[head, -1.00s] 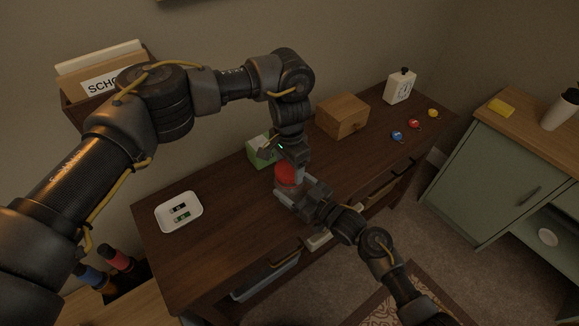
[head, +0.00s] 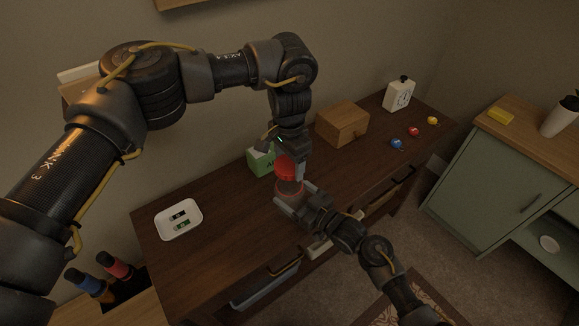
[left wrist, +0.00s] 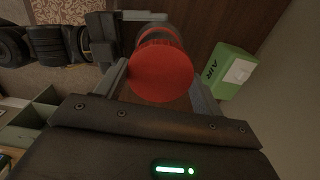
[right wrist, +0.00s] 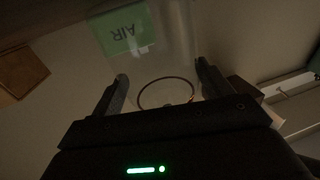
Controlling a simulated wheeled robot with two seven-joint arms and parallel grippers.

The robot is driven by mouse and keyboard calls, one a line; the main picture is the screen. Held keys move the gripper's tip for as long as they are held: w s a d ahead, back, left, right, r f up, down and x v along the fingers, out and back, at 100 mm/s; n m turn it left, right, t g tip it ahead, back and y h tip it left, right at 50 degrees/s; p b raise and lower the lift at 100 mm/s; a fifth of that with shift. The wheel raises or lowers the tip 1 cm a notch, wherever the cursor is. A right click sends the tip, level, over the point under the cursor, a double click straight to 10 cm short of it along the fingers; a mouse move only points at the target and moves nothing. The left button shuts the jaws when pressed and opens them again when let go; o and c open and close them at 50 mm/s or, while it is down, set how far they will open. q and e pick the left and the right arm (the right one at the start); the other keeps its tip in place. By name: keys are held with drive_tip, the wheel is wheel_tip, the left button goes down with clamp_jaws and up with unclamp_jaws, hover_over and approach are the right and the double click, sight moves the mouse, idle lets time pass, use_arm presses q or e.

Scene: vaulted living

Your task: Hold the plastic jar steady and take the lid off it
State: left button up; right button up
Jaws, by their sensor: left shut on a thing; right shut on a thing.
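The red lid (head: 285,167) is in my left gripper (head: 290,160), which is shut on it from above. The lid is raised above the jar, with a gap between them in the head view. The left wrist view shows the round red lid (left wrist: 160,72) between the fingers. The clear plastic jar (head: 288,190) stands upright on the desk, with a red band near its top. My right gripper (head: 297,202) is shut around the jar from the front. In the right wrist view the see-through jar (right wrist: 160,65) is between the fingers and hard to make out.
A green box marked AIR (head: 260,160) stands close behind the jar. A wooden box (head: 342,124), a white bottle (head: 399,95) and small coloured items (head: 413,132) are farther right. A white tray (head: 178,220) lies left. The desk (head: 225,205) is bare between tray and jar.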

drive_tip(key=o, duration=1.9)
